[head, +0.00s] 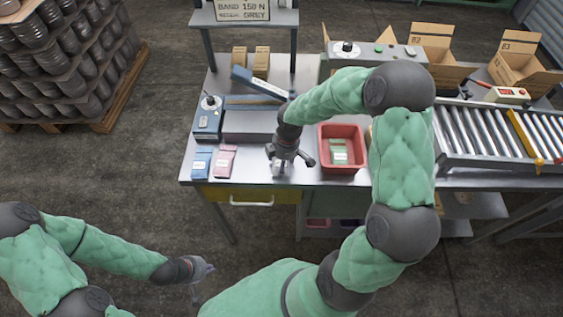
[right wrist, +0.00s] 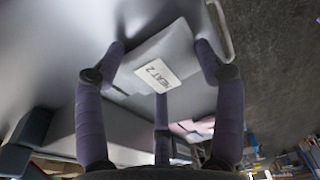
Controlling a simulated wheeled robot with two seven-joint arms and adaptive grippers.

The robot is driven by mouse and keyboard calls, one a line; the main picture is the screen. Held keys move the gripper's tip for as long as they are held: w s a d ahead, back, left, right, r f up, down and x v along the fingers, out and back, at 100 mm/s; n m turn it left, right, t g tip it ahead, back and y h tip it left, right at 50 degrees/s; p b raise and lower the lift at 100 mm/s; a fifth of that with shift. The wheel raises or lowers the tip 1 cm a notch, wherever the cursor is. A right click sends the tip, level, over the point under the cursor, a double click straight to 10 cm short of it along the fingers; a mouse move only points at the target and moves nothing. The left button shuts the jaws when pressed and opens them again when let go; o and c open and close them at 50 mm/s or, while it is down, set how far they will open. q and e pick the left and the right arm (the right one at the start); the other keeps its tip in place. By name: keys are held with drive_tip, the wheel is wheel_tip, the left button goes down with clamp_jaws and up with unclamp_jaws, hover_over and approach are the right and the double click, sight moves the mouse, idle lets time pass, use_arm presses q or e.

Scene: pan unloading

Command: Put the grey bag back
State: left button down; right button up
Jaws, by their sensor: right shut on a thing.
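The grey bag (right wrist: 180,48), with a white label reading HEAT 2, sits between the fingers of my right gripper (right wrist: 160,75), which is shut on it. In the head view my right gripper (head: 289,164) is over the front of the steel table (head: 260,177), left of the red tray; the bag (head: 278,168) is mostly hidden by the fingers there. A blue bag (head: 201,163) and a pink bag (head: 225,161) lie side by side at the front left. My left gripper (head: 202,278) is low in front of the table, empty, its fingers apart.
The red tray (head: 362,167) holds a green bag (head: 338,151). A blue machine (head: 208,122) with a raised arm (head: 262,82) stands behind the bags. A roller conveyor (head: 483,137) and cardboard boxes are at the right. A sign above ends in GREY. Stacked pans are at the far left.

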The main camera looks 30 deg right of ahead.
drive_tip(key=shift+f, duration=0.2)
drive_tip(key=o, duration=1.3)
drive_tip(key=shift+r, duration=0.15)
drive_tip(key=shift+r, duration=0.25)
drive_tip(key=r, duration=0.4)
drive_tip(key=r+p, duration=0.1)
drive_tip(key=r, duration=0.2)
drive_tip(key=d+r+p, duration=0.1)
drive_tip(key=r, duration=0.3)
drive_tip(key=shift+s+d+r, duration=0.1)
drive_tip(key=shift+s+r, duration=0.2)
drive_tip(key=shift+s, duration=0.05)
